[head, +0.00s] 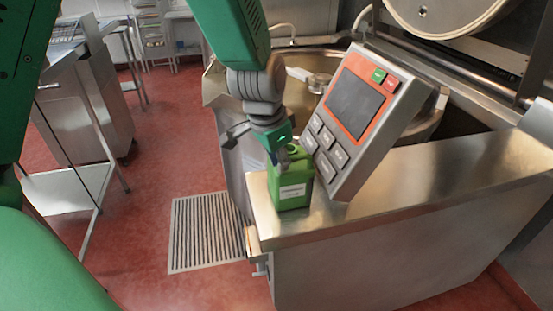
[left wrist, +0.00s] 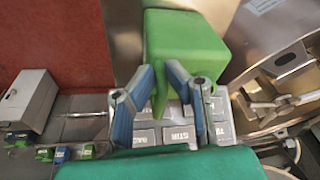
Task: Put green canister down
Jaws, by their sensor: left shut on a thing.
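The green canister (head: 292,192) is a boxy container with a white label. In the head view it is upright at the left end of the steel ledge, just left of the control panel. Its base appears at the ledge surface; I cannot tell whether it touches or hangs slightly above. My left gripper (head: 283,158) is above it, shut on its top part. In the left wrist view the blue fingers (left wrist: 160,76) close on a narrow green part of the canister (left wrist: 187,42), whose body fills the upper middle. My right gripper is not in view.
The tilted control panel (head: 350,115) with screen and buttons stands close right of the canister. The steel ledge (head: 400,190) is clear to the right. The kettle's raised lid (head: 445,12) is behind. A floor grate (head: 207,232) and a steel trolley (head: 70,185) are left.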

